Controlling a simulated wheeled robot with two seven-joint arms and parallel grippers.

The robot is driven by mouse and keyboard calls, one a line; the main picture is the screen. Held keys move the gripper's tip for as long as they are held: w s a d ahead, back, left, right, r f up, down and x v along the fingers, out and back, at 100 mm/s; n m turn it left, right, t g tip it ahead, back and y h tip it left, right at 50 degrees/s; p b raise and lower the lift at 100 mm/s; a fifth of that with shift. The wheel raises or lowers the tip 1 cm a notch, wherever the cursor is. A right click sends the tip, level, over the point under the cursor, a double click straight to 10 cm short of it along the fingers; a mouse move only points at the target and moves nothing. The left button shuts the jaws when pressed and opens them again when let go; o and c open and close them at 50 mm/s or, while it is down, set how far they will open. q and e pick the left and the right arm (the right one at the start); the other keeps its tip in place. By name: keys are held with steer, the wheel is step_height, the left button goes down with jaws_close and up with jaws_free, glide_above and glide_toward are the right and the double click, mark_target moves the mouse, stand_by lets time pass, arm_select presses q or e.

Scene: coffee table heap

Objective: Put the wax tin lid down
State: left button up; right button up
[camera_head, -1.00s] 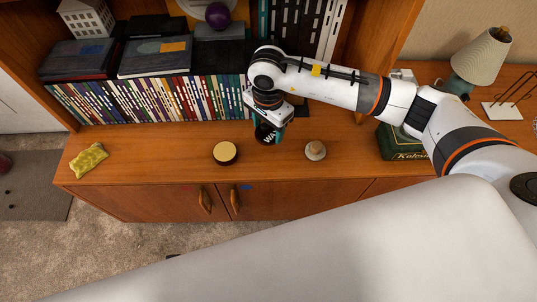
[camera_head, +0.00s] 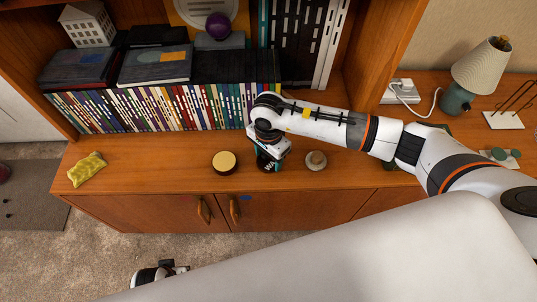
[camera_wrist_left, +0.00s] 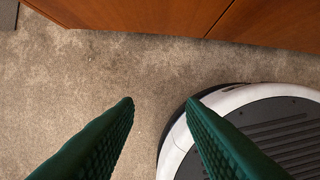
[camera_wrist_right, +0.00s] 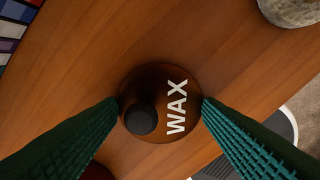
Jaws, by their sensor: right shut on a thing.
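The wax tin lid (camera_wrist_right: 160,100) is a dark brown disc with white "WAX" lettering and a black round knob. My right gripper (camera_head: 268,158) is shut on its rim, with one teal finger on each side in the right wrist view. In the head view the lid (camera_head: 266,167) is low over the cabinet top, partly hidden by the gripper; I cannot tell whether it touches the wood. A round tin (camera_head: 224,162) with a cream top and dark side stands just left of it. My left gripper (camera_wrist_left: 158,100) is open and empty above the carpet.
A round stone-like object (camera_head: 316,160) with a knob stands just right of the lid. A row of books (camera_head: 160,108) stands behind. The wood between packet and tin is clear.

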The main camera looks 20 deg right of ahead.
mark_target(268, 161)
arm_select(q)
steer(key=shift+r, duration=0.15)
arm_select(e)
steer(key=o, duration=1)
steer(key=shift+c, duration=0.2)
arm_select(q)
steer(key=shift+w, duration=0.1)
steer(key=f, duration=0.1)
steer(key=s+f+p, duration=0.1)
steer(key=f, duration=0.1)
steer(key=s+f, duration=0.1)
steer(key=f, duration=0.1)
steer(key=shift+a+p, duration=0.15)
steer(key=shift+p, duration=0.15)
arm_select(e)
step_height(268, 161, up, 12)
